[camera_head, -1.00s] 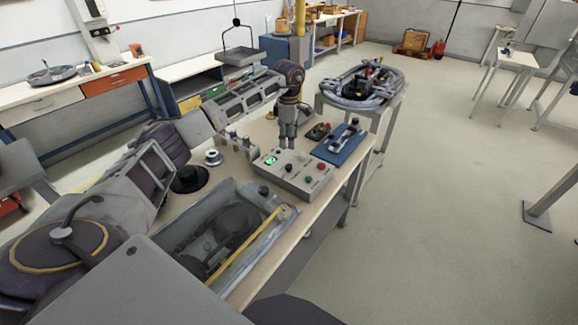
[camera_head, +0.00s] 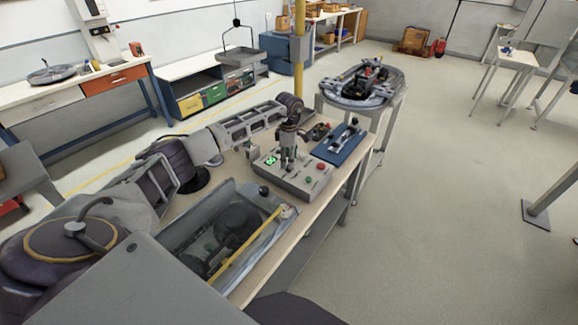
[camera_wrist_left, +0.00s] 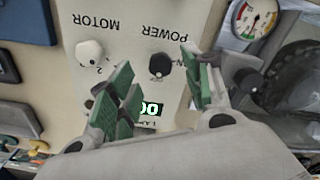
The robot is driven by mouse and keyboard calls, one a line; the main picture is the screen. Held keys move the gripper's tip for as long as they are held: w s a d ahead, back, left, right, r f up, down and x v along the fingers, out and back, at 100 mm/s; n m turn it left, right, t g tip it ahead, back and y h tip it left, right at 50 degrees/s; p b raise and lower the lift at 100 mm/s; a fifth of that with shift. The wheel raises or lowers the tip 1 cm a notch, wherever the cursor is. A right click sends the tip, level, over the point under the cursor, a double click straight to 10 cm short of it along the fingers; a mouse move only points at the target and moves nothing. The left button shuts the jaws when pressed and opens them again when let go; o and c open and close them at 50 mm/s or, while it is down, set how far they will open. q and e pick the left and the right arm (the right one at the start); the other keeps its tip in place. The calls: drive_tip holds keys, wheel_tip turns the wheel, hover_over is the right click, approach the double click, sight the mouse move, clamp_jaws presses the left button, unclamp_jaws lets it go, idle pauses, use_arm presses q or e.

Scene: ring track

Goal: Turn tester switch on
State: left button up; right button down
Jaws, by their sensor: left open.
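The tester box (camera_head: 300,184) is a grey panel on the bench. My left gripper (camera_head: 288,166) points down over the panel, open. In the left wrist view the open green-padded fingers (camera_wrist_left: 156,72) stand either side of the black POWER knob (camera_wrist_left: 160,66); I cannot tell whether they touch it. The white MOTOR knob (camera_wrist_left: 89,53) sits left of them. A finger partly covers the display (camera_wrist_left: 150,108). My right gripper is out of view.
A clear-lidded case (camera_head: 178,245) lies on the bench nearer me. A blue mat (camera_head: 324,150) with a metal part lies beyond the box. A dial gauge (camera_wrist_left: 254,20) is right of the panel. The ring track (camera_head: 340,101) stands on a stand behind.

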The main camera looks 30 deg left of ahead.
use_arm(q)
drive_tip(key=shift+f, duration=2.15)
drive_tip(key=c, duration=1.1)
drive_tip(key=shift+o, duration=0.2)
